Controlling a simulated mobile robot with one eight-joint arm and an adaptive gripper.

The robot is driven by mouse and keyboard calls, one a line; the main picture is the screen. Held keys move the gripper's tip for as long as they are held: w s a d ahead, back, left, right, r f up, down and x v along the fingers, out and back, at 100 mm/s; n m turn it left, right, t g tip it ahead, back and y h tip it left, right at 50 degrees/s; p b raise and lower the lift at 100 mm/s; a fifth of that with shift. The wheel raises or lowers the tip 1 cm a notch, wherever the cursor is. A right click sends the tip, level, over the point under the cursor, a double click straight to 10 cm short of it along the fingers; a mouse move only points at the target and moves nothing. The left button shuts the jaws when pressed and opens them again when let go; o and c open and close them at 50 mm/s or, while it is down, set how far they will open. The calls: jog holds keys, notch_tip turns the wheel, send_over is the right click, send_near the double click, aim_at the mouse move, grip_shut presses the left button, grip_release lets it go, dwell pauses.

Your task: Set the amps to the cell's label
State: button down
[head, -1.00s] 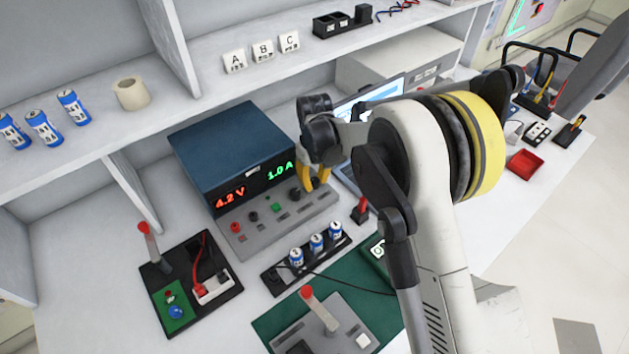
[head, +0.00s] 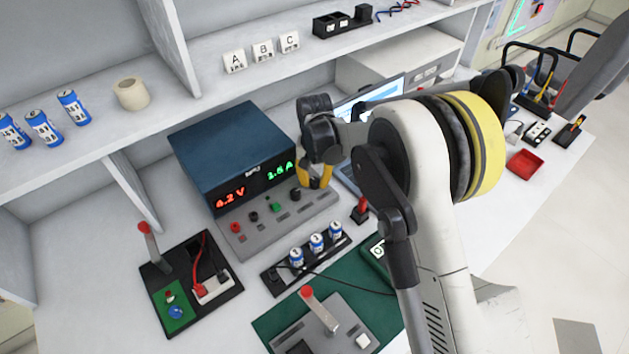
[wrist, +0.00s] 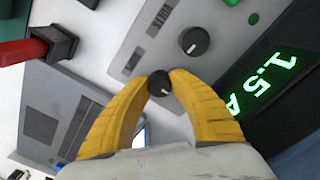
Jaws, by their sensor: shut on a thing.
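The blue power supply (head: 225,150) stands on the bench under the shelf. Its display shows red 4.2 V and a green amps reading (wrist: 262,85), which reads 1.5 A in the wrist view. My gripper (wrist: 160,82) has its yellow fingers shut on a small black knob (wrist: 160,84) on the grey control panel (head: 270,222). A second black knob (wrist: 195,41) sits beside it, apart from the fingers. Blue-and-white cells (head: 316,243) stand in a black holder in front of the panel. Their labels are too small to read.
A red-handled lever (head: 155,250) stands at left, another (head: 320,310) on the green mat. A red plug-like part (wrist: 25,46) is near my gripper.

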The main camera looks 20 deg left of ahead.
aim_at(314, 180)
dwell(0.5)
jog(key=c, duration=1.1)
grip_release()
notch_tip(314, 180, up, 12)
